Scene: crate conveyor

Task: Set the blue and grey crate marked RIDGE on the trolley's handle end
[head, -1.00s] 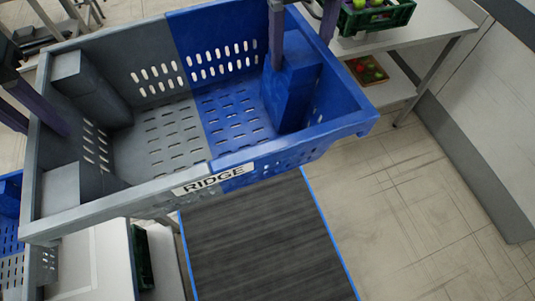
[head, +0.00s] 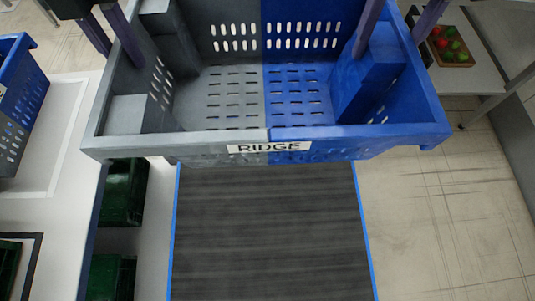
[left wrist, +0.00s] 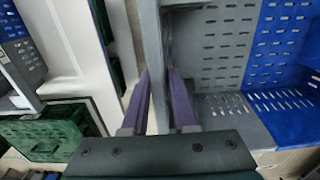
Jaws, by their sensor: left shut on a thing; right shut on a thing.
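The blue and grey crate marked RIDGE (head: 250,148) hangs level in front of me in the head view, grey half left, blue half right. It looks empty. My left gripper (head: 112,38) is shut on its grey end wall; the left wrist view shows this wall (left wrist: 152,40) between the purple fingers of that gripper (left wrist: 160,88). My right gripper (head: 398,28) is shut on the blue end wall, its fingers on both sides of it. I cannot make out the trolley or its handle for certain.
A dark ribbed surface (head: 265,235) with blue edges lies below the crate. At left is a white table (head: 45,215) with another blue and grey crate (head: 25,85); green crates (head: 122,190) sit beside and below. A fruit tray (head: 449,45) is on a shelf at right. Right floor is clear.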

